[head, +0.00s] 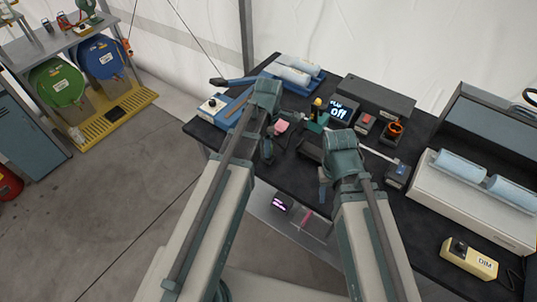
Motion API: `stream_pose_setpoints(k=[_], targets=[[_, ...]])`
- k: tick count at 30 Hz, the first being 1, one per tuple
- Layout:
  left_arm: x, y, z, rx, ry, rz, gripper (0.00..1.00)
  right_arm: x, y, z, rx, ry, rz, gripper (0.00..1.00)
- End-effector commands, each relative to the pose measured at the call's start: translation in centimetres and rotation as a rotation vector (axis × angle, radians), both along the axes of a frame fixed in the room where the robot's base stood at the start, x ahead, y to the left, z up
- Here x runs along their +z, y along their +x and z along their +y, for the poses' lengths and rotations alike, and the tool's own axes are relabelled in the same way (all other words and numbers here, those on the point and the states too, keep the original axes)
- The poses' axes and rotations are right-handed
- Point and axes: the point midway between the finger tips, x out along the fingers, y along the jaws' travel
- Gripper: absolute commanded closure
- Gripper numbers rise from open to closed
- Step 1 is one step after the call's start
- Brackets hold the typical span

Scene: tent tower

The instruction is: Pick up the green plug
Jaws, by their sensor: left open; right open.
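A small green item (318,122) with a yellow and black upper part sits on the black workbench (295,178), between my two arms. I cannot tell for sure whether it is the green plug. My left gripper (268,154) points down over the bench, left of the green item and apart from it. My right gripper (323,192) points down near the bench's front edge, in front of and below the green item in the picture. Both are open, and I see nothing held in them. My arms hide parts of the bench.
A display reading "Off" (339,112) stands just right of the green item. A pink item (282,126) lies beside my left gripper. A red-buttoned box (366,123) and an orange knob (395,129) are further right. A yellow "DIM" box (469,259) sits at front right.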

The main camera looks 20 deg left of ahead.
Motion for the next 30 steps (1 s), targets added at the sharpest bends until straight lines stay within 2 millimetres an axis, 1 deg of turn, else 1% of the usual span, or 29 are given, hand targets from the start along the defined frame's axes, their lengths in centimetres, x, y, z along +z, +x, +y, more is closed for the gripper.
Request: stream_pose_setpoints(k=[1,4,7,13,25,30], targets=[[-1.4,0.0,0.0,0.0,0.0,0.0,0.28,-1.4,0.0,0.0,0.0,0.0,0.0,0.5],[-2.3,0.0,0.0,0.0,0.0,0.0,0.28,-2.3,0.0,0.0,0.0,0.0,0.0,0.5],[-2.6,0.0,0.0,0.0,0.0,0.0,0.28,-2.6,0.0,0.0,0.0,0.0,0.0,0.5],[-2.3,0.0,0.0,0.0,0.0,0.0,0.28,-2.3,0.0,0.0,0.0,0.0,0.0,0.5],[-2.3,0.0,0.0,0.0,0.0,0.0,1.0,-2.3,0.0,0.0,0.0,0.0,0.0,0.5],[-2.3,0.0,0.0,0.0,0.0,0.0,1.0,-2.3,0.0,0.0,0.0,0.0,0.0,0.5]])
